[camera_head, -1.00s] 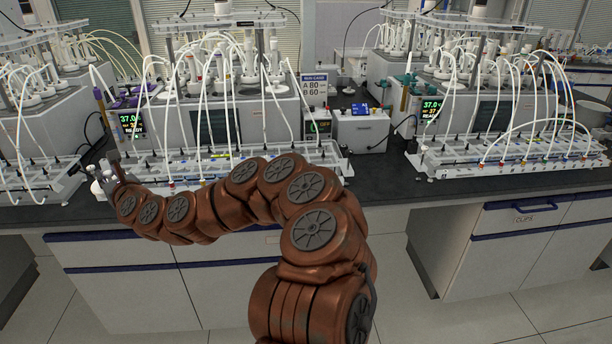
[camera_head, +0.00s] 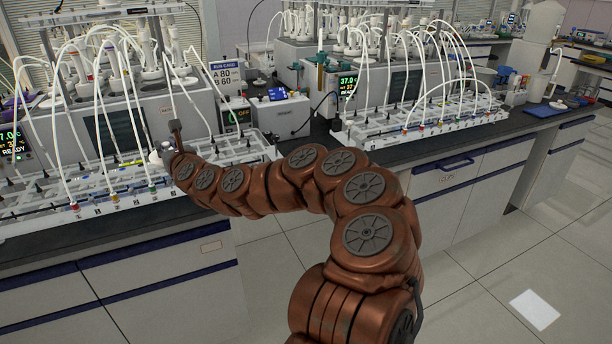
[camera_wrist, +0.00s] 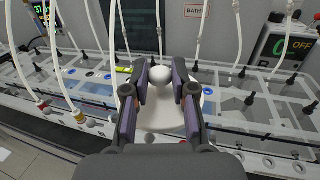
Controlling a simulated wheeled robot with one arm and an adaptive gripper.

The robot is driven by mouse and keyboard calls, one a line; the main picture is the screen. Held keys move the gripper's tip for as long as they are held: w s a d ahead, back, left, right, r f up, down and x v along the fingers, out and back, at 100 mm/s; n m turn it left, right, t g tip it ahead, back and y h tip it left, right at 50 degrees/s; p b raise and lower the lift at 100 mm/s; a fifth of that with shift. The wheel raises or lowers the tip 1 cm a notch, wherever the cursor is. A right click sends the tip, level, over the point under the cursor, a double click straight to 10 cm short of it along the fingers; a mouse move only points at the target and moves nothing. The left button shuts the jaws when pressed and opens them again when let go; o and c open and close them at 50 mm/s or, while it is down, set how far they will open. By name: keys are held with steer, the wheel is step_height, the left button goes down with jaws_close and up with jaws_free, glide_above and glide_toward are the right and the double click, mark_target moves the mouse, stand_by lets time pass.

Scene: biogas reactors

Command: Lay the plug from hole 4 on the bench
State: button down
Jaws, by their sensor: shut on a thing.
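My gripper (camera_wrist: 163,82) is shut on a white plug (camera_wrist: 161,112) with a round knob and a wide disc below its fingers. In the wrist view it is over the clear-lidded water bath (camera_wrist: 85,105); whether the disc touches the lid I cannot tell. Some bath holes show as blue or dark spots in the wrist view; hole numbers are not legible there. The dark bench top (camera_head: 393,156) shows in front of the right bath.
White tubes rise from the baths around my gripper. A small heater unit with an OFF display (camera_wrist: 291,45) and a grey box (camera_head: 281,114) stand behind it. A second bath rack (camera_head: 425,125) is to the right. Bare bench shows further right near a blue mat (camera_head: 545,110).

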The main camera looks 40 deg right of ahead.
steer(key=s+d+f+m+h+b, duration=0.15)
steer(key=s+d+f+b, duration=0.3)
steer(key=d+b, duration=0.5)
steer(key=s+d+f+m+g+h+b, duration=0.1)
steer(key=s+d+f+h+b, duration=0.15)
steer(key=s+d+b, duration=0.7)
steer(key=s+d+f+m+h+b, duration=0.15)
steer(key=d+f+b, duration=0.35)
steer(key=d, duration=0.8)
steer(key=shift+n+y, duration=0.45)
steer(key=shift+n, duration=0.05)
steer(key=w+d+p, duration=0.1)
steer(key=d, duration=0.1)
steer(key=w+d+r+p, duration=0.1)
steer(key=p, duration=0.1)
steer(key=shift+w+d, duration=0.15)
steer(key=shift+d, duration=0.2)
steer(key=shift+w+d+f, duration=0.2)
steer(key=shift+d+f, duration=0.05)
steer(key=shift+w+d+f+p, duration=0.2)
steer(key=shift+w+d+p, duration=0.15)
steer(key=shift+w+d, duration=0.55)
steer(key=shift+w+d+f+p, duration=0.15)
steer(key=shift+w+d+p, duration=0.15)
steer(key=shift+w+d, duration=1)
steer(key=shift+w+d+f+p, duration=0.1)
steer(key=shift+w+d+p, duration=0.2)
steer(key=shift+w+d, duration=1)
steer(key=shift+f+b, duration=0.95)
steer(key=shift+f, duration=0.85)
